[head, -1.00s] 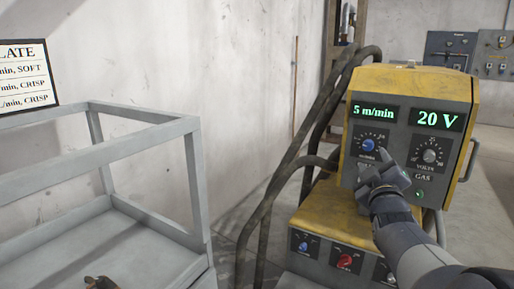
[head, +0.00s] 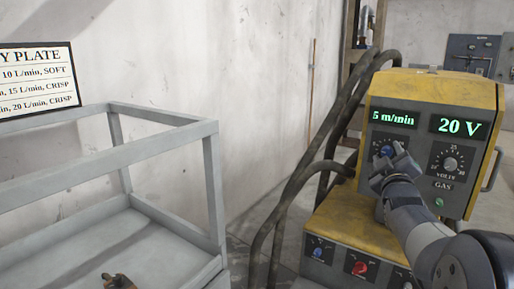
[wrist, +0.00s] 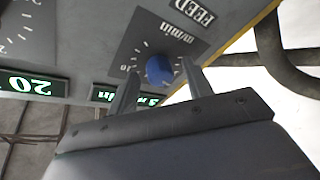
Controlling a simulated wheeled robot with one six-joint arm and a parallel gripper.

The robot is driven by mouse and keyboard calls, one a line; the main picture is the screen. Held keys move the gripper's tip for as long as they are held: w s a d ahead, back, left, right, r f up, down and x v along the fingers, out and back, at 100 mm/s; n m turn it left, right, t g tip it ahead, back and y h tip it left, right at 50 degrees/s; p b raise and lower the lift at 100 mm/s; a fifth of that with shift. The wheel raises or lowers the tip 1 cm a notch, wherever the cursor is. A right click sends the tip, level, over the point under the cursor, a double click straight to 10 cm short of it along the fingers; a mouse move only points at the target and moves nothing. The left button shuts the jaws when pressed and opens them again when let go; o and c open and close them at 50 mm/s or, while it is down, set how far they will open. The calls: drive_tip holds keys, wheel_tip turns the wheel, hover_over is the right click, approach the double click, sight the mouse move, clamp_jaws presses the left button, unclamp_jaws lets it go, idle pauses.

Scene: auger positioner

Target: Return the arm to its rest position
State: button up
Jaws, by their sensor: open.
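My gripper (head: 389,161) is open at the upper front of the yellow and grey machine (head: 432,88), by the blue feed knob (head: 387,151). In the wrist view, the two fingers of my gripper (wrist: 160,84) are spread apart, with the blue knob (wrist: 160,69) showing between their tips. I cannot tell whether they touch it. Nothing is held. My arm reaches in from the lower right, bent, in front of the machine. The feed display (head: 394,118) reads 5 m/min and the volts display (head: 459,127) reads 20 V.
The volts knob (head: 450,164) is right of my gripper. Lower knobs, including a red one (head: 360,268), sit below my arm. Thick dark hoses (head: 301,180) loop left of the machine. A grey metal frame (head: 215,185) and a sign (head: 38,80) are at left.

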drive_tip(key=v, duration=1.1)
drive_tip(key=x, duration=1)
drive_tip(key=shift+w+d+r, duration=0.1)
drive_tip(key=shift+w, duration=0.5)
drive_tip(key=m+h+p, duration=0.2)
drive_tip(key=m, duration=0.3)
drive_tip(key=m+h+p, duration=0.2)
drive_tip(key=m, duration=0.1)
drive_tip(key=m+h+p, duration=0.2)
drive_tip(key=m, duration=0.2)
drive_tip(key=shift+m, duration=0.3)
drive_tip(key=s+a+f+y, duration=0.1)
drive_tip(key=s+a+f, duration=0.3)
drive_tip(key=s, duration=0.5)
drive_tip(key=shift+s+a+f+g+b, duration=0.3)
drive_tip(key=shift+a+b, duration=0.15)
drive_tip(key=shift+a, duration=0.55)
